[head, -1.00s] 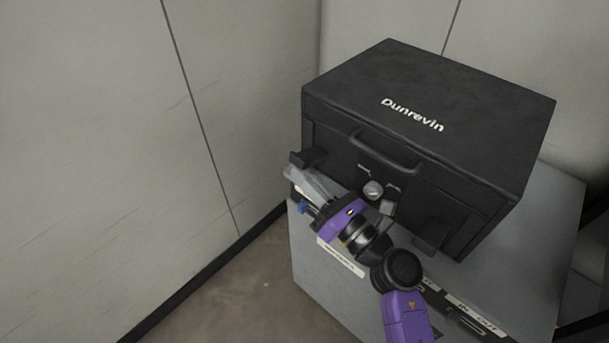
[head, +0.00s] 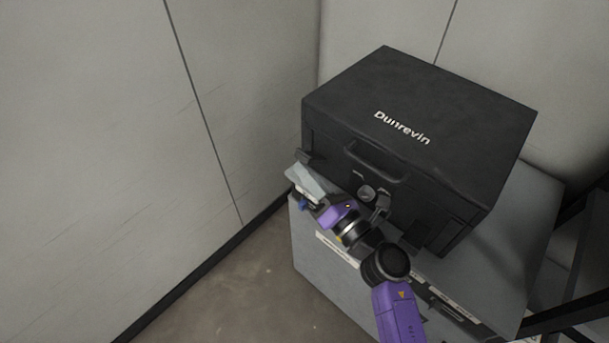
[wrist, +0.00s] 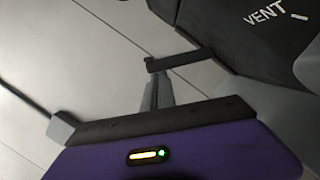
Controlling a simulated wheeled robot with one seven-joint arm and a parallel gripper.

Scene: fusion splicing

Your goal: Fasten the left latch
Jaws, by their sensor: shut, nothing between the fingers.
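The black case (head: 415,95), marked Dunrevin, stands on a grey cabinet. Its left latch (head: 306,156) is a small black piece sticking out at the left end of the case front. In the wrist view a dark latch arm (wrist: 180,60) juts from the case across the tip of my gripper (wrist: 156,85). They look very close; I cannot tell whether they touch. My gripper is shut and empty, in front of the case below the left latch. In the head view its purple body (head: 338,216) shows, but its fingertips are hard to make out.
The right latch (head: 413,236) sticks out low on the case front. A handle (head: 375,160) and a round knob (head: 367,192) are between the latches. The grey cabinet (head: 520,235) has bare top to the right. A pale wall (head: 240,100) stands close on the left.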

